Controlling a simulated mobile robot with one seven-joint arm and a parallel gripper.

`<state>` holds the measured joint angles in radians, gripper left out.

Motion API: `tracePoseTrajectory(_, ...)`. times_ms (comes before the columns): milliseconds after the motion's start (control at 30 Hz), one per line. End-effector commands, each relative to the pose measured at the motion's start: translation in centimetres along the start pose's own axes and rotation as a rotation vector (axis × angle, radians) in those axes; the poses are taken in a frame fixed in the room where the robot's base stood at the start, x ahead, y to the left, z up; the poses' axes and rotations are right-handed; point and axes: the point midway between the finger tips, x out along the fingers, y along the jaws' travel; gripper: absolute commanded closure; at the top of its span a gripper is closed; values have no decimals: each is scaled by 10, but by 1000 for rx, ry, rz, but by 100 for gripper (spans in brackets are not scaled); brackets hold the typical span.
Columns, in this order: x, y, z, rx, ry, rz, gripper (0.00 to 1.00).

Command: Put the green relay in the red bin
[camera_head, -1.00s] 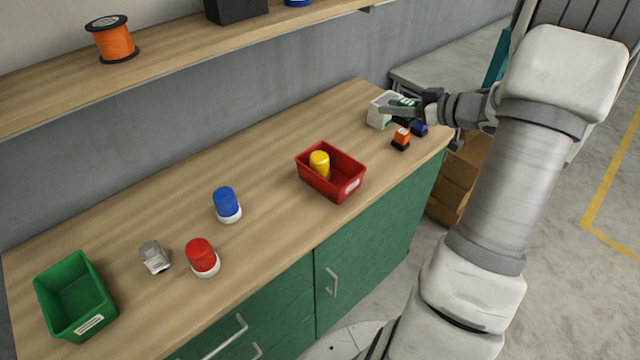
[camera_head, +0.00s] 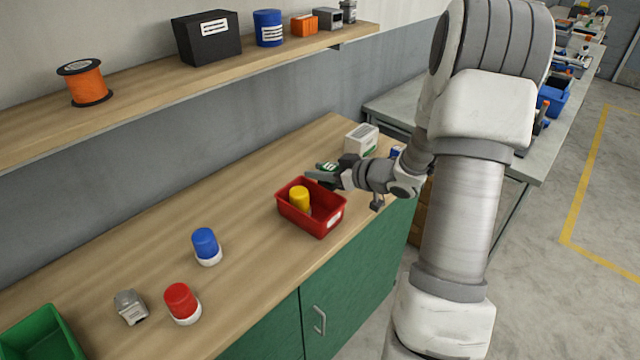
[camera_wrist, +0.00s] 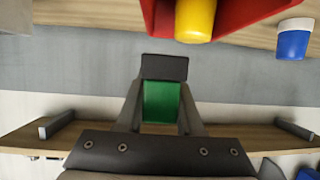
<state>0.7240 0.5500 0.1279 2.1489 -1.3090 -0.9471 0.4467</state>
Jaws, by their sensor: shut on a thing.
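My gripper (camera_head: 326,179) is shut on the green relay (camera_head: 328,167), which shows between the fingers in the wrist view (camera_wrist: 161,102). In the head view it is at the back right rim of the red bin (camera_head: 325,226), seemingly above it. The red bin stands on the wooden workbench, and a yellow-topped thing (camera_head: 299,198) is inside it. The wrist view shows the bin's red wall (camera_wrist: 240,14) and the yellow thing (camera_wrist: 195,18) at the top, apart from the relay. Part of the relay is hidden by my gripper.
A white box (camera_head: 361,140) stands behind my gripper. A blue-capped thing (camera_head: 206,245), a red-capped thing (camera_head: 181,302), a grey part (camera_head: 130,306) and a green bin (camera_head: 40,338) are to the left. A shelf (camera_head: 150,85) runs above the bench.

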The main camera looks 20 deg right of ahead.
Motion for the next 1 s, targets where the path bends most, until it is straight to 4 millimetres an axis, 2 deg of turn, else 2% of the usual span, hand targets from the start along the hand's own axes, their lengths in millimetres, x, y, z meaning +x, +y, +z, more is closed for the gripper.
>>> tracePoseTrajectory(233,13,0,32,3,-1,-1,100)
tracePoseTrajectory(700,16,0,40,1,0,-1,100)
tracePoseTrajectory(733,16,0,40,0,0,-1,63)
tracePoseTrajectory(900,16,0,40,1,-2,-2,34)
tracePoseTrajectory(1000,16,-1,40,1,-4,-2,34)
